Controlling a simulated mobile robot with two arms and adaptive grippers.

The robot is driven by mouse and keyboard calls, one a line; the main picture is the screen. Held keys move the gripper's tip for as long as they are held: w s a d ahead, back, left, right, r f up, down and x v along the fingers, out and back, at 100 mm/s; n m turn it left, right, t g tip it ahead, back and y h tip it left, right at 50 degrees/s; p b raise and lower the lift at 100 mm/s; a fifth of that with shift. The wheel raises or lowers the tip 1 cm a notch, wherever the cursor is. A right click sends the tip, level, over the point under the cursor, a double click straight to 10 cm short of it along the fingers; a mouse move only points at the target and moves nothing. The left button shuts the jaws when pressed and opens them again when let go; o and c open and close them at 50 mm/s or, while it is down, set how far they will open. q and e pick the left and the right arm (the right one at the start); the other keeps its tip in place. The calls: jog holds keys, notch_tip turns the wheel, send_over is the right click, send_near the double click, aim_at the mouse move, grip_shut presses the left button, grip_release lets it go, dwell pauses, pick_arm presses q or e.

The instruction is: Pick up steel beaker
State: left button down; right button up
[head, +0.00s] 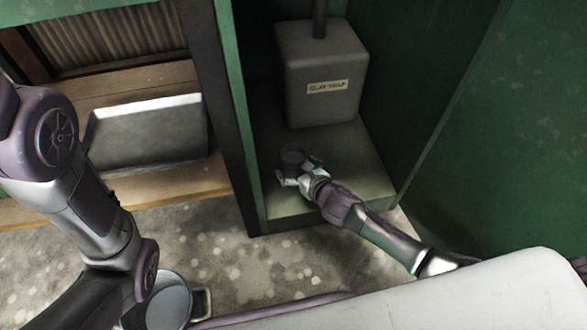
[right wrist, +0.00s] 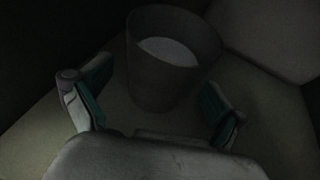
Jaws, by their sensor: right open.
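The steel beaker (head: 292,155) is a small dark grey cup standing upright on the floor of the green cabinet bay. In the right wrist view the beaker (right wrist: 170,75) is large, with its open rim facing up and a paler inside. My right gripper (head: 298,170) is at the beaker's near side. In the right wrist view its two teal-padded fingers (right wrist: 152,100) are spread wide, one on each side of the beaker's lower part, with gaps visible. My left arm comes in from the left; its gripper does not show.
A grey block-shaped tank (head: 320,85) with a label stands behind the beaker. Green walls (head: 440,100) close in on the bay's sides. A grey tray (head: 150,135) lies on a wooden shelf at left. A round container (head: 168,302) shows at the bottom left.

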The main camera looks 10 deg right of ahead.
jog(key=shift+w, duration=0.15)
jog(key=c, duration=1.5)
jog(key=shift+r, duration=0.1)
